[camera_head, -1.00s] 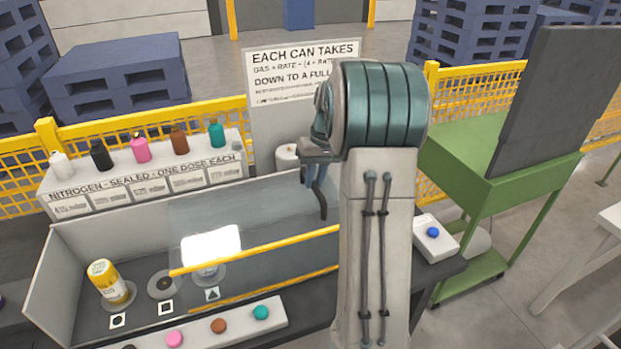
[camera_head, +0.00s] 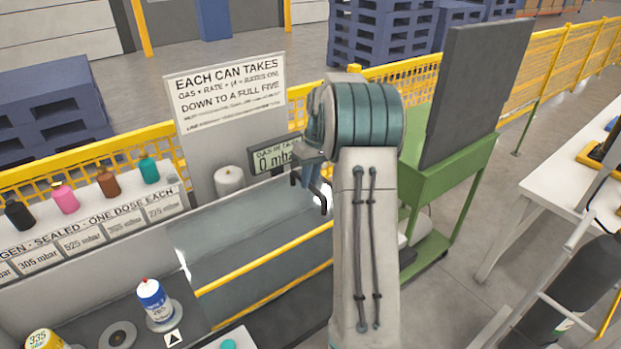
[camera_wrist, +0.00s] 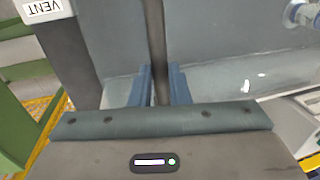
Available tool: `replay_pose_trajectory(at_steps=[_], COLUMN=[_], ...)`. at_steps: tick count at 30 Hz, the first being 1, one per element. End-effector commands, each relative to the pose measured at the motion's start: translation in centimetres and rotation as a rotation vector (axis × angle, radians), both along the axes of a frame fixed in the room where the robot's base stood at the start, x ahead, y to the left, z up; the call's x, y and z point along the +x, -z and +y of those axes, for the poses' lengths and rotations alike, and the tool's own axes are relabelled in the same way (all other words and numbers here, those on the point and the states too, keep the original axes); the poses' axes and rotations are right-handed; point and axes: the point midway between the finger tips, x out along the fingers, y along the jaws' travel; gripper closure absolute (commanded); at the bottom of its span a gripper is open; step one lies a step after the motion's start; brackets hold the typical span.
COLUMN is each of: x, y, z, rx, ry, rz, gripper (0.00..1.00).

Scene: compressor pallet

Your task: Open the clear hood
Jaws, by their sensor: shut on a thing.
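The clear hood (camera_head: 245,238) lies over the right part of the long bench box, with yellow rails along its front. Its left edge is just right of the blue-and-white can (camera_head: 155,302), which stands uncovered on a round pad by the triangle mark. My gripper (camera_head: 312,187) is at the hood's right end. In the wrist view my gripper's blue fingers (camera_wrist: 162,85) are shut on a dark upright bar (camera_wrist: 156,40), seemingly the hood's handle. My arm hides part of the hood's right end in the head view.
A yellow can (camera_head: 45,340) and an empty round pad (camera_head: 118,336) are at lower left. Behind stand a gas display (camera_head: 274,158), a white cylinder (camera_head: 230,180) and a sign (camera_head: 226,90). A green cart (camera_head: 440,165) stands to the right, beyond my arm.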

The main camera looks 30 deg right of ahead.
Motion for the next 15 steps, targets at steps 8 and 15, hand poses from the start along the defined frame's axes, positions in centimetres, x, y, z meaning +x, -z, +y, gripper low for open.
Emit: replay_pose_trajectory(at_steps=[8, 15], x=[0.15, 0.03], y=[-0.25, -0.21], z=[-0.06, -0.21], rx=[-0.001, 0.0], ry=[0.002, 0.004], rz=[-0.008, -0.004], gripper=[0.62, 0.62])
